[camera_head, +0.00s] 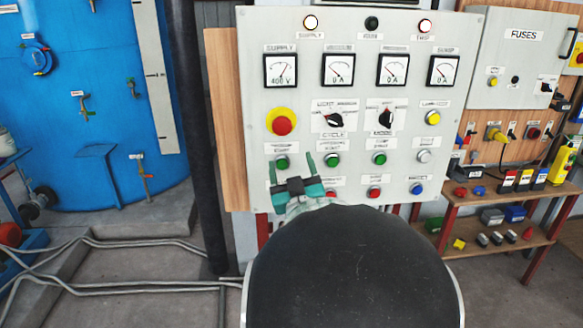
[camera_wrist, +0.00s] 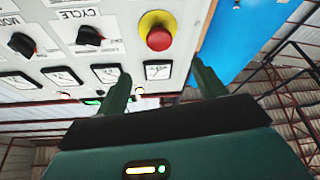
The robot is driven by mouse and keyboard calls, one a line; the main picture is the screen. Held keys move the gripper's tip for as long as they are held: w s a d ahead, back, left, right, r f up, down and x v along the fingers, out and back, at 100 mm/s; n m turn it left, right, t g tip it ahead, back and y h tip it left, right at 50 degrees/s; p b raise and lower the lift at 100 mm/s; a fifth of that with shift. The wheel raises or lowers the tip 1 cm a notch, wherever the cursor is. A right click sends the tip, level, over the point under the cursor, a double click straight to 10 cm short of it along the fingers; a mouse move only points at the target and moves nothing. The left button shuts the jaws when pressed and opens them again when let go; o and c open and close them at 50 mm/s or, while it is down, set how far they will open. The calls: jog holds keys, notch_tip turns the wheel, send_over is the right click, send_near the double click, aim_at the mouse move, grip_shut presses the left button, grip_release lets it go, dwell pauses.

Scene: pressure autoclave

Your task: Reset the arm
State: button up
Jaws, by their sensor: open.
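My gripper (camera_head: 292,166) is open and empty, with its two green fingers apart and pointing up. In the head view it stands in front of the lower left part of the grey control panel (camera_head: 356,50), over the row of push buttons. In the wrist view the open fingers of my gripper (camera_wrist: 160,85) frame the red emergency button on its yellow ring (camera_wrist: 158,33), which lies beyond them. I cannot tell the exact gap to the panel. My large dark rounded arm link fills the bottom centre of the head view and hides what is behind it.
A fuse box (camera_head: 519,62) hangs at the right, above a wooden shelf (camera_head: 482,243) with several small parts. A blue vessel (camera_head: 97,110) stands at the left. Pipes (camera_head: 130,243) run along the floor at lower left. A dark post (camera_head: 187,130) stands left of the panel.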

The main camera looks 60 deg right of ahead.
dwell(0.6)
jog(key=w+a+f+n+g+y, duration=0.1)
jog(key=w+a+f+y, duration=0.15)
jog(key=a, duration=0.45)
jog(key=w+a+f+n+g+y, duration=0.1)
jog(key=w+a+g+y, duration=0.1)
jog(key=w+a+y, duration=0.3)
jog(key=w+a+f+g+y, duration=0.1)
jog(key=a+f+y, duration=0.1)
jog(key=a, duration=0.6)
jog(key=s+a+f+n+g+y, duration=0.2)
jog(key=s+a, duration=0.4)
jog(key=a, duration=0.3)
jog(key=s+a+f+n+g+y, duration=0.2)
jog(key=s+a, duration=0.4)
jog(key=a, duration=0.4)
jog(key=g+y, duration=0.1)
jog(key=g, duration=0.1)
jog(key=shift+s+a+f+g+y, duration=0.15)
jog(key=shift+s+f+g+y, duration=0.2)
jog(key=shift+s+f+g, duration=0.05)
jog(key=c, duration=0.7)
jog(key=shift+d, duration=0.2)
jog(key=shift+c, duration=0.2)
